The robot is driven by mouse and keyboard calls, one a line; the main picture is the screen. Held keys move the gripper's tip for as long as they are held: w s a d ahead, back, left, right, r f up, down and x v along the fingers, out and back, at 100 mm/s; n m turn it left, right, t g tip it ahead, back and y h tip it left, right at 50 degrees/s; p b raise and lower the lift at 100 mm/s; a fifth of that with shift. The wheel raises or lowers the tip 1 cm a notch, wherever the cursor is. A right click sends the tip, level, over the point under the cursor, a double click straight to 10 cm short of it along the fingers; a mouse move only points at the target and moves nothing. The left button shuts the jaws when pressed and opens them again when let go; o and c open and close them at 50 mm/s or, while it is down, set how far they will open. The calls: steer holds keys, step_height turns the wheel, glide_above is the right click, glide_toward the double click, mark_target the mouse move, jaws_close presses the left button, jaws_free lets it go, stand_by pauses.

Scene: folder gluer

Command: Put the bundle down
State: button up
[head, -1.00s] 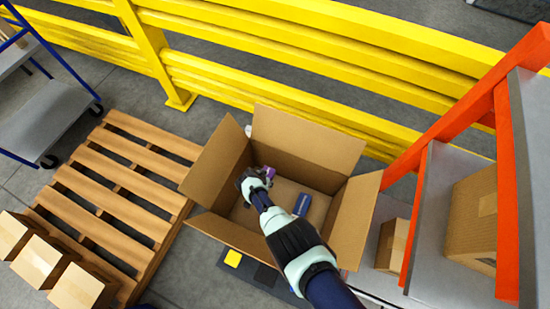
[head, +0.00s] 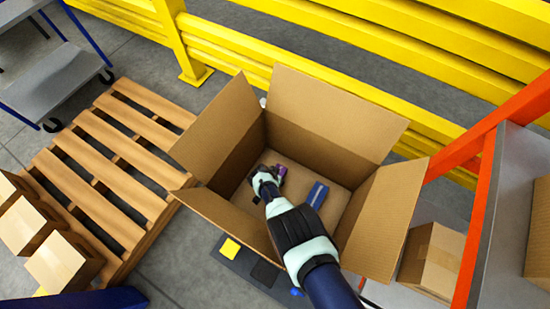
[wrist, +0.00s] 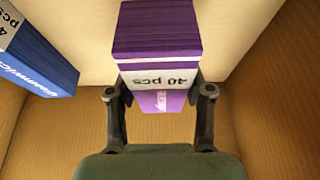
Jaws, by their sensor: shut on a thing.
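My gripper (wrist: 160,108) is shut on a purple bundle (wrist: 157,30) with a white band that reads "40 pcs". It holds the bundle between its two fingers. In the head view my gripper (head: 272,178) is down inside an open cardboard box (head: 240,217), left of its middle, and only a small purple part of the bundle (head: 281,170) shows. I cannot tell whether the bundle touches the box floor. A blue bundle (head: 317,195) lies on the box floor to the right; it shows at the upper left in the wrist view (wrist: 38,62).
The box flaps stand open around it. A wooden pallet (head: 110,160) with several small cartons (head: 65,262) is on the left. A yellow rail (head: 330,95) runs behind. An orange-framed shelf (head: 475,200) with a carton (head: 433,258) stands on the right. Bare box floor lies between the bundles.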

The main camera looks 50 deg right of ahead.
steer(key=shift+f, duration=0.25)
steer(key=shift+f+b, duration=0.35)
steer(key=shift+f, duration=0.3)
steer(key=o, duration=1.2)
steer(key=shift+r, duration=0.15)
steer(key=shift+r+p, duration=0.35)
steer(key=shift+p, duration=0.15)
steer(key=p+v, duration=1.2)
steer(key=p, duration=0.1)
steer(key=shift+w+d+r+p, duration=0.1)
steer(key=shift+d+p, duration=0.1)
steer(key=shift+p, duration=0.2)
steer(key=shift+a+r, duration=0.15)
